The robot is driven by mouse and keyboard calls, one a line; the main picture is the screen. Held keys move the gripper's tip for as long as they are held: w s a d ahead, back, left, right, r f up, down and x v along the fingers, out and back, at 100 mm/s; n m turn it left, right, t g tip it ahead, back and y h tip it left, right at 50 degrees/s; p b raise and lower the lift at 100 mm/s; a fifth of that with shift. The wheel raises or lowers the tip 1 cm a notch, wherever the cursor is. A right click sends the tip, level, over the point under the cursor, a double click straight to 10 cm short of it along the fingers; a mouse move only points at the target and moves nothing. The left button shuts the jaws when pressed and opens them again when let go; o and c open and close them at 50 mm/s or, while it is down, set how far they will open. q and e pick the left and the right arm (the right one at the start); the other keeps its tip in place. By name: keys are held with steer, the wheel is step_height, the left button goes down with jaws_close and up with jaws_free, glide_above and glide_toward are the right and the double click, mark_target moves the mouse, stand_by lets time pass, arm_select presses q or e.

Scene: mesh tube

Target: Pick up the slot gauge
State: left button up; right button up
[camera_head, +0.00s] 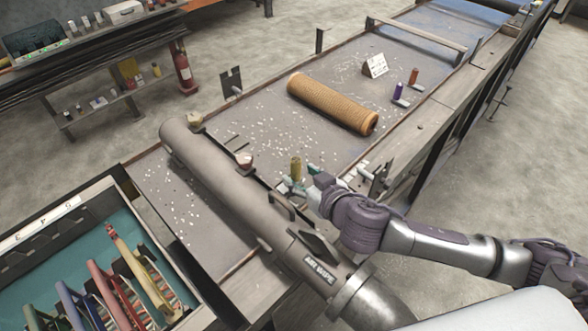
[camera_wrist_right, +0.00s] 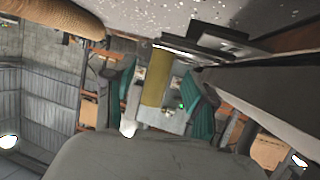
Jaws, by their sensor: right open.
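An upright olive-yellow handled piece (camera_head: 296,168), which looks like the slot gauge, stands on the grey table by the long grey pipe. My right gripper (camera_head: 303,177) is open at this piece, with its teal fingertips low beside it. In the right wrist view the yellow piece (camera_wrist_right: 155,78) shows between the two spread teal fingers (camera_wrist_right: 165,98), with a gap on each side. Its lower end is hard to make out. My left gripper is not in view.
The grey pipe (camera_head: 225,185) lies close to the left of my right gripper. An orange mesh tube (camera_head: 332,103) lies behind it. Purple (camera_head: 398,91) and orange (camera_head: 413,77) upright pieces stand farther back. A tray of coloured-handled tools (camera_head: 75,250) is at lower left.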

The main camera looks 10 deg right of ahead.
steer(key=shift+x, duration=1.5)
steer(key=shift+s+r, duration=0.1)
steer(key=shift+c, duration=0.8)
jaws_close()
steer(key=shift+r, duration=0.15)
